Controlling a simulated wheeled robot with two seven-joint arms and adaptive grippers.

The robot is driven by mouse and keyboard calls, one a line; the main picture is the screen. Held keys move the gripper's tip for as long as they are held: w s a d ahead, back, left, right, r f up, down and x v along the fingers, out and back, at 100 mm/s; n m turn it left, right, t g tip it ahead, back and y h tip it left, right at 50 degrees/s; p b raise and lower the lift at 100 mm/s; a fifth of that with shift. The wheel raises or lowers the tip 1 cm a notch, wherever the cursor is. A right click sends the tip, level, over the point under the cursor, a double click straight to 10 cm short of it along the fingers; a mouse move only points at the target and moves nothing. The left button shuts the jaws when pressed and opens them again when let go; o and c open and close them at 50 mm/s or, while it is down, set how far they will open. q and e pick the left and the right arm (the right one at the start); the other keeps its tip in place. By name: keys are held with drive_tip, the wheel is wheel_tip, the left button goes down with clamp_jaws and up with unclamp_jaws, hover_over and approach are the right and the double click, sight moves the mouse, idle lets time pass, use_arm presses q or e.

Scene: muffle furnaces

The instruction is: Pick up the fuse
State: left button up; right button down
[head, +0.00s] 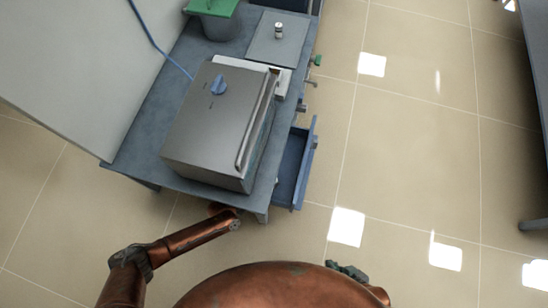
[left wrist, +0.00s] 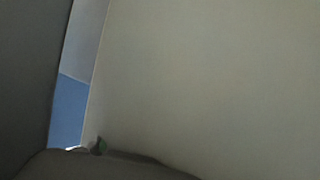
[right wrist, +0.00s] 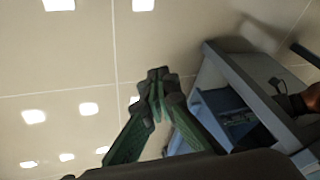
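I cannot clearly make out a fuse. An open blue drawer (head: 300,150) sticks out from the right side of the workbench in the head view. It also shows in the right wrist view (right wrist: 222,100), with a dark, unclear shape inside. My right gripper (right wrist: 157,76) has its green fingers together at the tips with nothing visible between them. It shows small at the bottom of the head view (head: 347,270), in front of and apart from the drawer. My left gripper is hidden in the head view; only a small greenish piece (left wrist: 101,147) shows in the left wrist view.
A steel muffle furnace (head: 212,125) with a blue knob stands on the bench (head: 140,150). Behind it are a grey plate (head: 265,50) bearing a small cylinder (head: 278,30) and a green-lidded container (head: 222,28). The tiled floor (head: 410,150) right of the drawer is clear.

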use_arm(q)
clamp_jaws()
drive_tip(key=shift+r, duration=0.1)
